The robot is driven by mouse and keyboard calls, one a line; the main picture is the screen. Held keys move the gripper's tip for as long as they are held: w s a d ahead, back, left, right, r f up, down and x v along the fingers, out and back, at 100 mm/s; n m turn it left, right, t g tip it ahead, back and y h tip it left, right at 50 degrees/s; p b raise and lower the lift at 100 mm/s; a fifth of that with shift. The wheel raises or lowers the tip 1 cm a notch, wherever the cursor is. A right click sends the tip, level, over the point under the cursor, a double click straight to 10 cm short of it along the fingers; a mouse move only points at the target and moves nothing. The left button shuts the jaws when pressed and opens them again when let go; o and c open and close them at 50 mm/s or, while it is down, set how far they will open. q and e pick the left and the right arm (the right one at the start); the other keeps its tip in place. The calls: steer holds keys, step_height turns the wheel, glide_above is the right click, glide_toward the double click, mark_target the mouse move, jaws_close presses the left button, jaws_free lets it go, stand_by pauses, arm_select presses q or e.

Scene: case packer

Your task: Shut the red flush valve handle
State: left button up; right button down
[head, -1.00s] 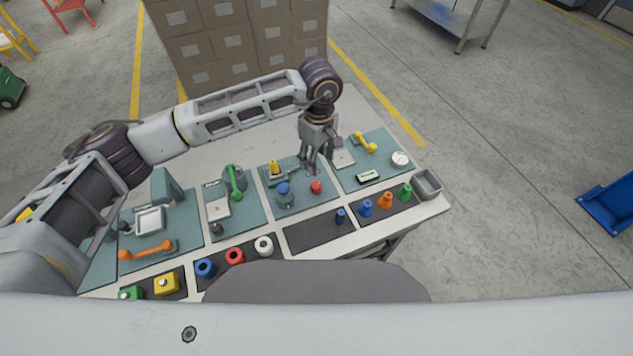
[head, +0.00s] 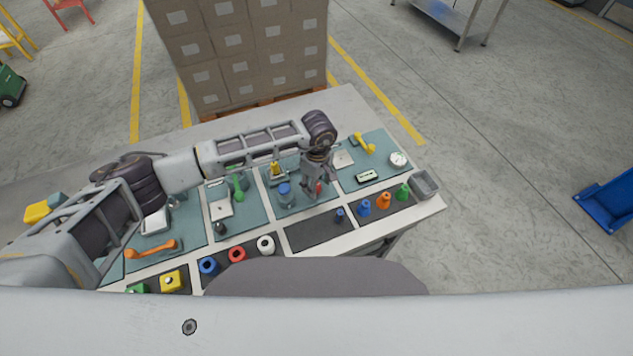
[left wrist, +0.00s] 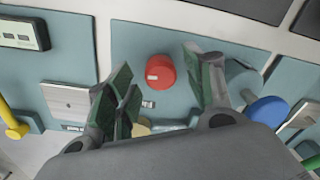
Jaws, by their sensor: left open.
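The red handle (left wrist: 160,72) is a short round red knob with a small pale mark, on a teal panel (left wrist: 135,40). In the head view the red handle (head: 319,187) is partly hidden behind my left gripper (head: 314,192). In the left wrist view my left gripper (left wrist: 163,85) is open and empty, its green-padded fingers on either side of the knob in the picture. I cannot tell how far above it the fingertips are. My right gripper is in neither view.
A blue knob (head: 284,194) stands close left of my left gripper, and a yellow handle (head: 275,169) is behind it. Small cones, including an orange one (head: 384,200), stand at the right. A grey bin (head: 425,184) sits at the table's right end.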

arm_select(q)
steer(key=shift+f, duration=0.25)
steer(key=shift+c, duration=0.3)
steer(key=c, duration=1)
